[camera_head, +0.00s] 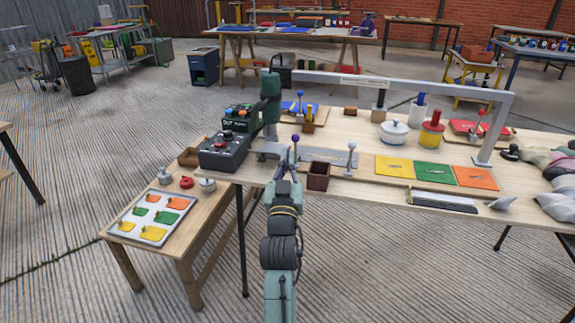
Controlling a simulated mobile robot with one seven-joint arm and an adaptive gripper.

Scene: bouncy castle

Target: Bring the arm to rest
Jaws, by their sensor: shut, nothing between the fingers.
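My arm reaches up from the bottom middle of the head view, with green-grey links and dark joints. My gripper (285,160) is at its far end, shut and empty, over or in front of the front edge of the wooden workbench (390,186). The fingertips are small and dark here, and I cannot tell whether they touch anything. A small brown open box (318,177) is just right of the gripper, and a ball-topped rod (351,158) stands farther right.
A black control box (226,151) and a green machine (270,97) stand left of the gripper. A grey metal frame (400,84) spans the bench. Yellow (394,165), green (434,172) and orange panels (475,177) lie right. A lower table (190,232) holds a tray (140,238).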

